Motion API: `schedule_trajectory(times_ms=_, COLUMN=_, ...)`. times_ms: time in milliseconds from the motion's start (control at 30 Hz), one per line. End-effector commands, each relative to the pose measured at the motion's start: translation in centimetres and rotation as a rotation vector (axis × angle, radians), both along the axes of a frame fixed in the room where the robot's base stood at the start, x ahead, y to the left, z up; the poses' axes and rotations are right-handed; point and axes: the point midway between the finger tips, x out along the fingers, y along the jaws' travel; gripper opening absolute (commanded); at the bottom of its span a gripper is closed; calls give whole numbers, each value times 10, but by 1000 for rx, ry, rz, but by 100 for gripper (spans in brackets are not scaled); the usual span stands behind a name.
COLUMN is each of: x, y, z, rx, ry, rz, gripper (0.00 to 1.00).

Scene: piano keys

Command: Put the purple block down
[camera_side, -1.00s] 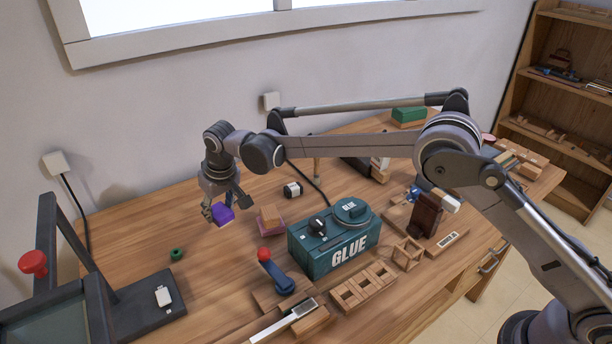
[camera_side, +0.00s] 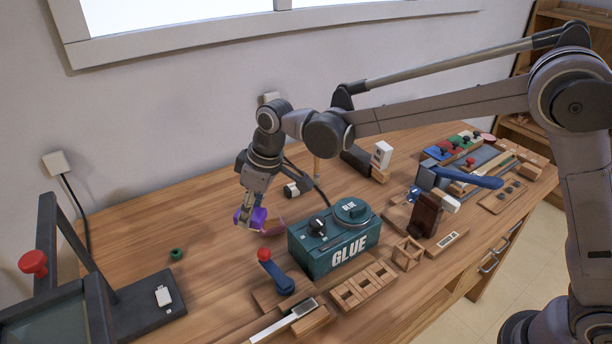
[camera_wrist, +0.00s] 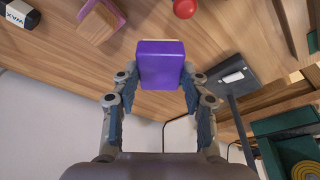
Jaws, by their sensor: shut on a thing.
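The purple block (camera_side: 252,217) is in my gripper (camera_side: 250,222), over the left part of the workbench beside a pink piece (camera_side: 274,230). My gripper is shut on it; in the wrist view the purple block (camera_wrist: 161,64) sits between the two fingers. I cannot tell from the side view whether the block's underside touches anything. In the wrist view the pink piece with a wooden block on it (camera_wrist: 97,22) lies to the upper left, apart from the purple block in the picture. The side view mostly hides that wooden block behind my gripper.
The green GLUE box (camera_side: 335,240) stands close to the right of my gripper. A red-topped blue lever (camera_side: 276,272) is in front. A small green ring (camera_side: 176,254) lies to the left, with bare bench around it. A black-and-white jar (camera_side: 297,188) stands behind.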

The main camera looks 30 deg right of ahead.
Motion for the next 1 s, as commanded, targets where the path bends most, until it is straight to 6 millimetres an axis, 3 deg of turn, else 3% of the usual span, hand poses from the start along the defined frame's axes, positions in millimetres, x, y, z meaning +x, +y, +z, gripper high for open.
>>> schedule_trajectory(times_ms=100, x=-16, y=7, z=-1, rx=1, ry=-3, rz=72, gripper=12)
schedule_trajectory(times_ms=267, x=-23, y=27, z=-12, rx=2, ry=-5, rz=98, gripper=12)
schedule_trajectory(times_ms=700, x=-32, y=109, z=-61, rx=2, ry=-4, rz=94, gripper=12)
schedule_trajectory(times_ms=1000, x=-33, y=124, z=-76, rx=2, ry=-4, rz=90, gripper=12)
